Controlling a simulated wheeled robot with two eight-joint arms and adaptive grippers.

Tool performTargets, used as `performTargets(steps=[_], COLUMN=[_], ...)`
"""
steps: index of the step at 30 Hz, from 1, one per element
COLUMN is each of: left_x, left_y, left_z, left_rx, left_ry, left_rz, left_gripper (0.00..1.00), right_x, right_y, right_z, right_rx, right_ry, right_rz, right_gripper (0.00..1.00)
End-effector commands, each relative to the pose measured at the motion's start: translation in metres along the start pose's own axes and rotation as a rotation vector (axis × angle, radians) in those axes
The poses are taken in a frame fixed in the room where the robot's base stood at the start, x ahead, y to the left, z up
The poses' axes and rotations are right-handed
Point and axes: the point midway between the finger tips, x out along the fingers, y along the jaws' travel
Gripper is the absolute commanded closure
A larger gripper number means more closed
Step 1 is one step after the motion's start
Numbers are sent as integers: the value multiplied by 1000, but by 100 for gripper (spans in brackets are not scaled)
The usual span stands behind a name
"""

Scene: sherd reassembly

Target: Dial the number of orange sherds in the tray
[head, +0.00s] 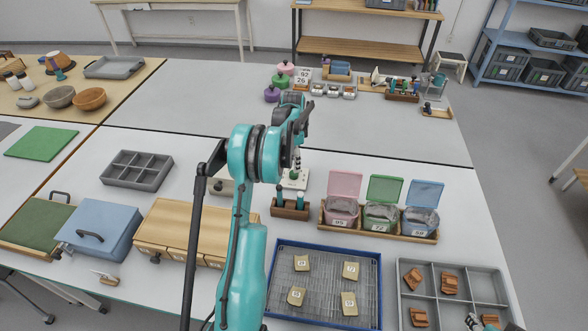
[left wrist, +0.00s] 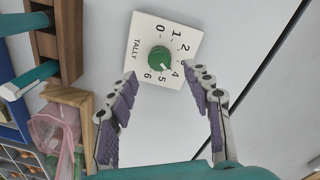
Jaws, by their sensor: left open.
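The tally dial is a white plate (left wrist: 146,36) with a green knob (left wrist: 160,60) and printed numbers, seen in the left wrist view. The knob's pointer seems to face the side near 4, but I cannot read it surely. In the head view the dial plate (head: 297,184) is partly hidden by my arm. My left gripper (left wrist: 166,98) is open, its purple-padded fingers apart on either side below the knob, holding nothing. Orange-brown sherds (head: 449,284) lie in the grey compartment tray (head: 453,266); several show. Part of my right gripper (head: 476,322) seems to show at that tray's bottom edge.
A blue-rimmed tray (head: 324,246) holds several tan numbered sherds. Pink, green and blue lidded bins (head: 381,215) stand in a wooden rack right of the dial. A wooden holder (head: 290,209) stands close in front of the dial.

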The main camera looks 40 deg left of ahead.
Motion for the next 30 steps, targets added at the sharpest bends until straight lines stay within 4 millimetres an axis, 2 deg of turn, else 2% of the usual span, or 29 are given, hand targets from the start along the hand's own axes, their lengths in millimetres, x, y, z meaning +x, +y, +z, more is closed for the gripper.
performTargets(steps=[3,10,15,30], left_x=[-26,-58,-64,-65], left_y=[0,0,0,0], left_z=[0,0,0,0], left_rx=[0,0,0,0], left_ry=[0,0,0,0], left_rz=[0,0,0,0], left_gripper=[50,50,50,50], right_x=[0,0,0,0], right_y=[0,0,0,0], right_z=[0,0,0,0], right_rx=[0,0,0,0], right_ry=[0,0,0,0], right_rz=[0,0,0,0], right_gripper=[63,63,63,63])
